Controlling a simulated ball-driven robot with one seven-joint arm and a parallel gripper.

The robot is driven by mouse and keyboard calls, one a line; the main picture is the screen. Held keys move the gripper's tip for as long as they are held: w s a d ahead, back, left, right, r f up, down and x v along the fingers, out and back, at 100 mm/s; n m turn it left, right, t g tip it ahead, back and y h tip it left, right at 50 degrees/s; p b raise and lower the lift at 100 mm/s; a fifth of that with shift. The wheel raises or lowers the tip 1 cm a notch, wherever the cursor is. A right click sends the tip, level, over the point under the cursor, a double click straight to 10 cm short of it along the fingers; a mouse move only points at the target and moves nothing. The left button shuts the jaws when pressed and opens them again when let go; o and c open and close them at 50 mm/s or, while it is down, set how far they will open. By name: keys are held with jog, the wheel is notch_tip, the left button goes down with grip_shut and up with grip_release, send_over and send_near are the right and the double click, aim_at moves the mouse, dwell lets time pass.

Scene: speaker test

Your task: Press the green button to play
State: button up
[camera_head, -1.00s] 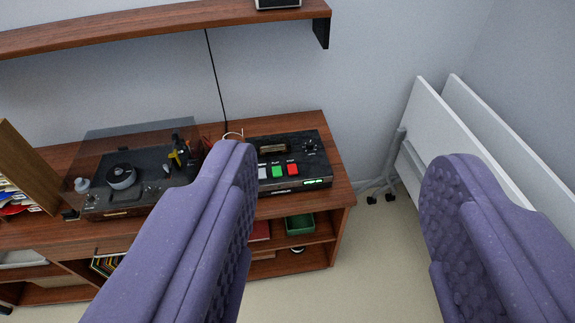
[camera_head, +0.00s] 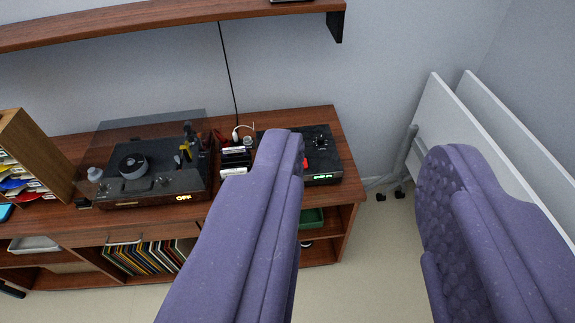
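The black player device (camera_head: 322,140) sits on the right end of the wooden cabinet. A red button (camera_head: 308,162) shows at the edge of my gripper's left finger, and a lit green display shows on the device's front. The green button is hidden behind that finger. My gripper (camera_head: 367,150) is open and empty, with two purple padded fingers. The left finger overlaps the device in the picture; I cannot tell whether it touches. The right finger is in front of the white panels.
A turntable (camera_head: 150,180) with a clear lid stands on the cabinet (camera_head: 215,215), left of the device. A wooden shelf (camera_head: 160,22) runs above. A wooden box (camera_head: 38,150) stands at the far left. White folded panels (camera_head: 440,120) lean at the right.

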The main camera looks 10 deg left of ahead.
grip_shut()
dwell(1.4)
